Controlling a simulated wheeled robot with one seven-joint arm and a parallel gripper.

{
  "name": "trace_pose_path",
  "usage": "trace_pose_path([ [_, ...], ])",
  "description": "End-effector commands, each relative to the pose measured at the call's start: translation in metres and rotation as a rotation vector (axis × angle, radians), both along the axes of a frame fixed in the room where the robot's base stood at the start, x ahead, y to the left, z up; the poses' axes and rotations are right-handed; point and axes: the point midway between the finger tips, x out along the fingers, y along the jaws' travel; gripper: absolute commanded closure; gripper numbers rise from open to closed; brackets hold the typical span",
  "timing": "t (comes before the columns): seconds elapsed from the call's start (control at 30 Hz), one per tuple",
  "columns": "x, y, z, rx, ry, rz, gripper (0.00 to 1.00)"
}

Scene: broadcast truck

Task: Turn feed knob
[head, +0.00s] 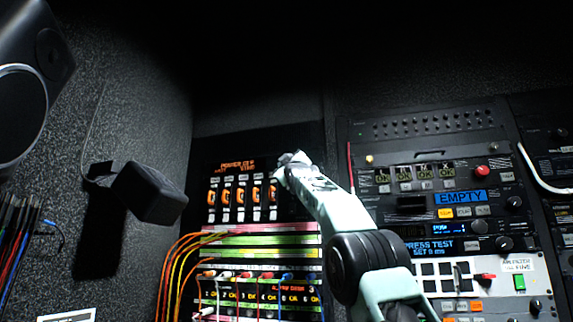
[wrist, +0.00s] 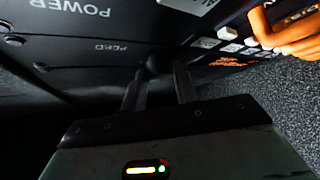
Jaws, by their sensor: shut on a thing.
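The feed knob (wrist: 153,65) is a small dark round knob on the black panel in the wrist view, next to a label that seems to read FEED. My gripper (wrist: 160,84) has its two dark fingers on either side of the knob and is shut on it. In the head view my gripper (head: 283,165) reaches the black panel (head: 300,140) at its upper right, just right of a row of orange handles. The knob is hidden behind my gripper there. Its turn position cannot be told.
Several orange handles (head: 242,196) stand close left of my gripper; they also show in the wrist view (wrist: 285,35). Orange cables (head: 180,262) hang below left. A rack with buttons and a blue EMPTY display (head: 460,198) is at the right. A dark box (head: 153,193) juts from the left wall.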

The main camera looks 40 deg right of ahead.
Motion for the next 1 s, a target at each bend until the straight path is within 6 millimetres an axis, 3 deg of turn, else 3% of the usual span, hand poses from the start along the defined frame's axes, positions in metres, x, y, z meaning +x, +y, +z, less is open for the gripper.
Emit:
trace_pose_path([
  [0.47, 0.0011, 0.0001, -0.0011, 0.006, -0.004, 0.002, 0.93],
  [0.5, 0.0011, 0.0001, -0.0011, 0.006, -0.004, 0.002, 0.65],
  [0.57, 0.0011, 0.0001, -0.001, 0.006, -0.004, 0.002, 0.49],
  [1.0, -0.0045, 0.0028, -0.0062, 0.003, -0.006, 0.001, 0.49],
])
